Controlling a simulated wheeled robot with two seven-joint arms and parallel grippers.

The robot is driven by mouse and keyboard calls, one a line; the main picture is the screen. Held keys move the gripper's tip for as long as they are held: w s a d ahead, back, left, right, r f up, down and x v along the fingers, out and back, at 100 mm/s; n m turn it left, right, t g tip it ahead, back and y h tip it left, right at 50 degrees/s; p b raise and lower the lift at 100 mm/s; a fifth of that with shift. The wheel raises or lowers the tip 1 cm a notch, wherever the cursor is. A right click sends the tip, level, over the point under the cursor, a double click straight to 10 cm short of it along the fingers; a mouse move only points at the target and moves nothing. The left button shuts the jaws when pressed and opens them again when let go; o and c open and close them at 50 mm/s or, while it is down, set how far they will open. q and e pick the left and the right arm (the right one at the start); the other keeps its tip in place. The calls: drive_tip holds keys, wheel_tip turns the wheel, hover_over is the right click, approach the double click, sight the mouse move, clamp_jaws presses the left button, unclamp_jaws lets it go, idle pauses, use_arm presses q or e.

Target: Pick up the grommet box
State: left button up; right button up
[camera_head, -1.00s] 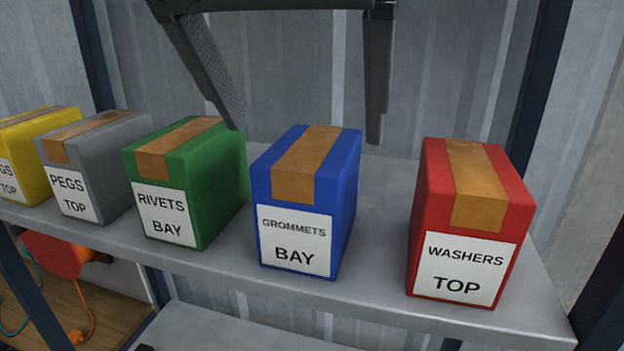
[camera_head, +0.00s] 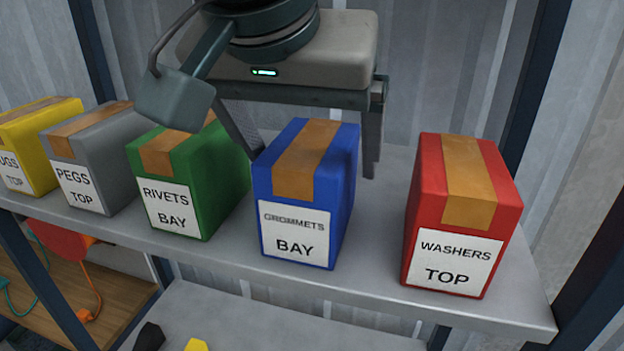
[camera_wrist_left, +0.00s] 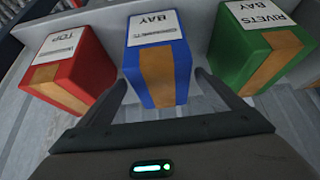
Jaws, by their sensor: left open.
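The grommet box (camera_head: 300,220) is a blue carton with brown tape on top and a white label reading "GROMMETS BAY". It stands upright on the grey shelf. My left gripper (camera_head: 312,160) is open, with its two fingers on either side of the back part of the box. The tips are partly hidden behind the boxes. In the left wrist view the blue box (camera_wrist_left: 180,75) lies between the two fingers (camera_wrist_left: 160,85), with some room beside it. I cannot tell whether either finger touches it. My right gripper is not in view.
The green rivets box (camera_head: 215,180) stands close on the left, and the red washers box (camera_head: 465,215) stands on the right with a gap. Grey (camera_head: 95,165) and yellow (camera_head: 30,150) boxes are further left. A corrugated wall is behind the shelf (camera_head: 375,285).

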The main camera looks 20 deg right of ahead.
use_arm(q)
drive_tip(key=shift+w+d+f+p, duration=0.15)
drive_tip(key=shift+w+f+p, duration=0.35)
drive_tip(key=shift+p, duration=0.2)
drive_tip(key=shift+p+x, duration=0.35)
drive_tip(key=shift+x, duration=0.65)
drive_tip(key=shift+w+d+f, duration=0.1)
drive_tip(key=shift+f, duration=0.25)
drive_tip(key=shift+c, duration=0.5)
drive_tip(key=shift+r, duration=0.1)
drive_tip(key=c, duration=1.4)
drive_tip(key=shift+c, duration=0.2)
